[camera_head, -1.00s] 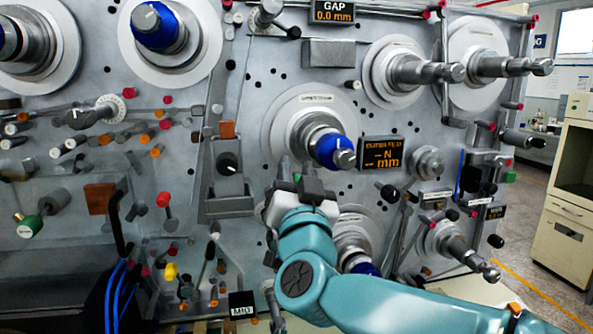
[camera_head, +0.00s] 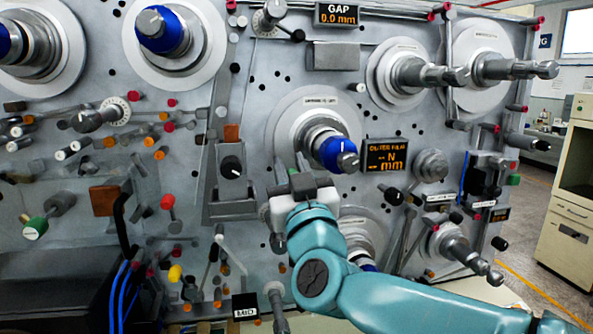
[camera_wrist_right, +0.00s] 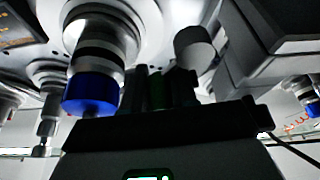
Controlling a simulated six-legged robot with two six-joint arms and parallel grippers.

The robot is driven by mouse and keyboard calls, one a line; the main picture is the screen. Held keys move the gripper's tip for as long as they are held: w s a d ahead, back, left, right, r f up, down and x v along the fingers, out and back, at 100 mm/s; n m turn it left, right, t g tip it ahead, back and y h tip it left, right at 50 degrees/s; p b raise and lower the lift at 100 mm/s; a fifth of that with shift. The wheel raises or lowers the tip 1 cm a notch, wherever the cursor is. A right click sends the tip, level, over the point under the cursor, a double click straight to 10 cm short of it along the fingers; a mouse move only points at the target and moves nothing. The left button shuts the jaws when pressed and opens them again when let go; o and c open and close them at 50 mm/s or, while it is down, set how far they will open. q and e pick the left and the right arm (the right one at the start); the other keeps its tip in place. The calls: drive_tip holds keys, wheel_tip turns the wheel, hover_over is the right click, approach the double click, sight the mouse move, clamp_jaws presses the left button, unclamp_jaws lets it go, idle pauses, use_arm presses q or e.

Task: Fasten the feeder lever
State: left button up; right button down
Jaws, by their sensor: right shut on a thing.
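My right gripper (camera_head: 295,178) is up against the grey machine panel, just below and left of the central spindle with the blue collar (camera_head: 336,152). It is shut on a slim part, taken to be the feeder lever, which its fingers mostly hide. In the right wrist view a dark green piece (camera_wrist_right: 157,90) shows between the dark fingers of the gripper (camera_wrist_right: 170,92). The blue collar (camera_wrist_right: 91,93) hangs close to the left of the fingers there, and a grey cylinder (camera_wrist_right: 193,47) stands behind them. The lever's fastening is hidden. My left gripper is out of view.
The outer film display (camera_head: 386,155) is right of the spindle. A dark knob on a grey block (camera_head: 231,167) is left of my gripper. Another blue-ended spindle (camera_head: 366,265) sits below, partly behind my arm. Long spindles (camera_head: 428,73) jut out at upper right.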

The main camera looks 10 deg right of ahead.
drive_tip(key=n+y, duration=0.1)
drive_tip(key=n, duration=0.1)
drive_tip(key=a+n+y+p, duration=0.1)
drive_tip(key=n, duration=0.1)
drive_tip(key=r+n+y, duration=0.1)
drive_tip(key=n, duration=0.1)
drive_tip(key=shift+a+g, duration=0.4)
drive_tip(key=shift+a+n+g+y+p, duration=0.25)
drive_tip(key=shift+a+n+y+p, duration=0.15)
drive_tip(key=shift+n, duration=0.6)
drive_tip(key=shift+a+n+g+y+p, duration=0.3)
drive_tip(key=shift+n+y, duration=0.2)
drive_tip(key=shift+n, duration=0.5)
drive_tip(key=shift+f, duration=0.1)
drive_tip(key=c, duration=1.3)
unclamp_jaws()
drive_tip(key=shift+o, duration=0.2)
drive_tip(key=shift+s+a, duration=0.1)
drive_tip(key=shift+s, duration=0.05)
drive_tip(key=b+v, duration=0.4)
drive_tip(key=v, duration=1.2)
drive_tip(key=shift+b, duration=0.4)
